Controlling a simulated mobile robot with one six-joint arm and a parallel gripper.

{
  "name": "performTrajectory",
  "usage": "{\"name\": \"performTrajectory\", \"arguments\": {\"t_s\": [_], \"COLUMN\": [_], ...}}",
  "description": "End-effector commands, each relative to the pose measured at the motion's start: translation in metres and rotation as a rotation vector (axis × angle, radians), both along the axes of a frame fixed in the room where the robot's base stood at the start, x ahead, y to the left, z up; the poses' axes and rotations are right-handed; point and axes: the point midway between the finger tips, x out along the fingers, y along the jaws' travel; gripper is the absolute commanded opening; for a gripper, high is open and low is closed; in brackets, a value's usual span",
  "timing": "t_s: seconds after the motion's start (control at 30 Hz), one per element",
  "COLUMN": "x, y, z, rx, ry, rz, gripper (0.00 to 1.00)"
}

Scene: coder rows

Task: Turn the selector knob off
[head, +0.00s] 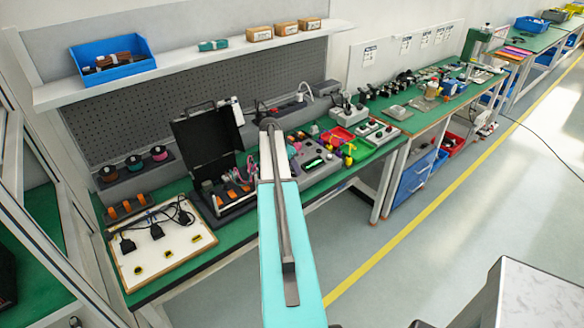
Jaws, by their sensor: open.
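No selector knob can be picked out for certain at this size. A grey control unit (318,170) with a small green display and several small controls stands on the green bench, just right of my arm. Grey boxes with small round controls (376,132) stand further right; whether one bears the selector knob is too small to tell. My teal arm reaches up the middle of the head view and covers part of the bench. I cannot make out my gripper's fingers.
An open black case (205,140) and a pale board with black plugs (162,246) lie left of my arm. A red tray (341,137) sits behind the control unit. A shelf (190,62) runs above the green bench.

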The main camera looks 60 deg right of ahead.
Motion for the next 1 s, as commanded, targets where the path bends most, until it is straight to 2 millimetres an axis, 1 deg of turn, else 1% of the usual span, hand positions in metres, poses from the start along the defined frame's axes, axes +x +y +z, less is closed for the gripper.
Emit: {"name": "performTrajectory", "arguments": {"t_s": [0.2,0.53,0.77,0.8,1.0], "x": [-0.0015,-0.0017,-0.0016,-0.0016,-0.0019], "y": [-0.0038,-0.0041,-0.0041,-0.0039,-0.0037], "z": [-0.01,-0.0116,-0.0115,-0.0114,-0.0119], "rx": [0.0,0.0,0.0,0.0,0.0], "ry": [0.0,0.0,0.0,0.0,0.0], "rz": [0.0,0.0,0.0,0.0,0.008], "gripper": [0.44,0.44,0.05,0.03,0.03]}}
